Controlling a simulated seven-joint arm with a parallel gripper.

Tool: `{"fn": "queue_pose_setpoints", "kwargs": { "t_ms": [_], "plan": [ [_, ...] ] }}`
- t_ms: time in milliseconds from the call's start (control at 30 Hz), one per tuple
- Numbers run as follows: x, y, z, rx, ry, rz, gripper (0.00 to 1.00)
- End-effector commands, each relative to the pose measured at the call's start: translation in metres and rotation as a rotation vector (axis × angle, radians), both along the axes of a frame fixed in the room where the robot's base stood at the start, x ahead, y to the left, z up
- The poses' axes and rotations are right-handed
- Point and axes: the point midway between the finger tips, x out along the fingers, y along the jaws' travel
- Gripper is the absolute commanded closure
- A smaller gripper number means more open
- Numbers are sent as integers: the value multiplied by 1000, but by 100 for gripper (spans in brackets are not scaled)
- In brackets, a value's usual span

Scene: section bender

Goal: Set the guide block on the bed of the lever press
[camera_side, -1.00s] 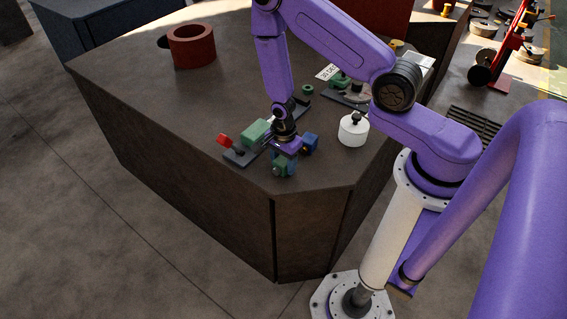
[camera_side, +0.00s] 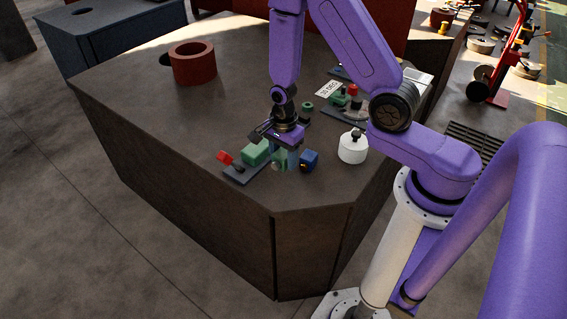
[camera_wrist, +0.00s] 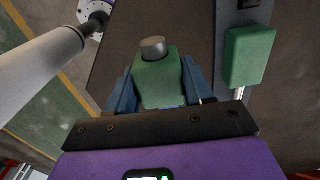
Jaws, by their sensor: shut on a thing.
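The green guide block (camera_side: 281,163), with a grey cylinder on it, is between my gripper's blue fingers (camera_wrist: 158,84). In the wrist view the block (camera_wrist: 160,82) fills the gap between them. In the side view my gripper (camera_side: 281,156) is shut on it near the front of the dark bench, just right of a grey bed plate (camera_side: 238,176) carrying a larger green block (camera_side: 255,152) and a red part (camera_side: 225,157). This looks like the lever press, but I cannot be sure. The wrist view shows its green block (camera_wrist: 250,55) at right, apart from the held block.
A white lidded pot (camera_side: 352,148) is farther right. Another fixture with green and red parts (camera_side: 345,98) and a label card (camera_side: 328,88) lie behind. A red-brown ring (camera_side: 193,65) stands at back left; the bench left-middle is clear.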

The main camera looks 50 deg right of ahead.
Motion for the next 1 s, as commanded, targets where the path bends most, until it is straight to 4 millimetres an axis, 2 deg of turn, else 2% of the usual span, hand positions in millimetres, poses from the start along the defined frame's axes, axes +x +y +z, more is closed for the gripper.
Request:
{"fn": "queue_pose_setpoints", "kwargs": {
  "t_ms": [167, 267, 467, 600, 800, 1000],
  "plan": [
    [11, -9, 4, 0, -3, -3, 91],
    [29, -24, 2, 0, -4, -2, 91],
    [76, -78, -4, 0, -4, 5, 91],
    [104, -123, -5, -1, -4, 13, 91],
    [128, -187, -4, -1, -4, 24, 91],
    [137, -228, -2, 0, -2, 34, 91]
  ]
}}
